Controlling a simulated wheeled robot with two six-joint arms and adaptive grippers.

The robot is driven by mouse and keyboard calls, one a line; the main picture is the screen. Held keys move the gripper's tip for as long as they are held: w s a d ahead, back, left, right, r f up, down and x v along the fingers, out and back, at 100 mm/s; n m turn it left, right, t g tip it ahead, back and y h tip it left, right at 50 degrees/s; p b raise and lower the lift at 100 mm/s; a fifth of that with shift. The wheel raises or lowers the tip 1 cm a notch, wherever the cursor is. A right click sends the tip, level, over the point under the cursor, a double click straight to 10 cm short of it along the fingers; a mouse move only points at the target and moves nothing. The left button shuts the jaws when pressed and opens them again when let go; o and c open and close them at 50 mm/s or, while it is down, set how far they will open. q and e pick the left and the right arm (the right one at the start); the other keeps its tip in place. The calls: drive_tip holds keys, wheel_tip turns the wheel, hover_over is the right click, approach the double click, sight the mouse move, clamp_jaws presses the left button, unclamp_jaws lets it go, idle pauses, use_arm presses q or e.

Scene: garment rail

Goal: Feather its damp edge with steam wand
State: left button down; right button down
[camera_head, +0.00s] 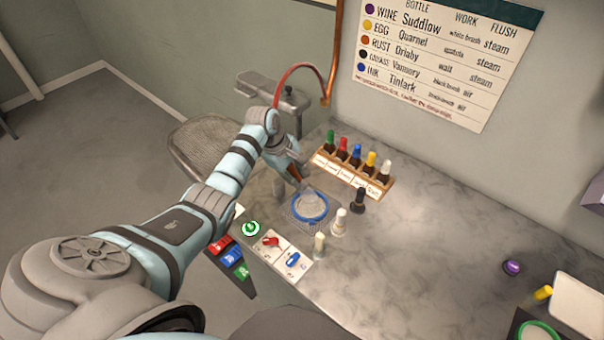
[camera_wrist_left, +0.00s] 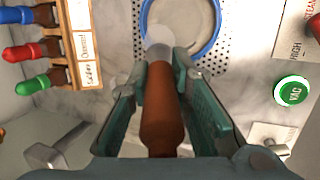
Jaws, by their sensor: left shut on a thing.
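My left gripper (camera_head: 290,172) is shut on the steam wand, which has a brown handle (camera_wrist_left: 161,108) and a pale tip. In the left wrist view the handle lies lengthwise between the teal fingers, and the tip points at the blue ring (camera_wrist_left: 216,42). The ring also shows in the head view (camera_head: 311,219), framing pale cloth (camera_head: 310,204) on a perforated plate. The tip appears at the ring's near edge in the wrist view; whether it touches the cloth I cannot tell. No damp edge is distinguishable. My right gripper is not in view.
A wooden rack (camera_head: 352,178) of colour-capped bottles stands behind the ring. A black-handled brush (camera_head: 358,201) and pale tools stand to its right. A red hose (camera_head: 300,66) meets a copper pipe. Switches (camera_head: 270,242) line the front edge.

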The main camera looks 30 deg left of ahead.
use_arm(q)
drive_tip(key=shift+s+a, duration=0.2)
drive_tip(key=shift+a, duration=0.05)
drive_tip(key=shift+s+d+p, duration=0.5)
drive_tip(key=shift+s+d, duration=0.25)
drive_tip(key=shift+s, duration=2.35)
drive_tip(key=w+d, duration=0.3)
drive_tip(key=d, duration=0.2)
drive_tip(key=shift+d, duration=0.4)
drive_tip(key=shift+w+r, duration=0.1)
wheel_tip(320, 180, up, 7)
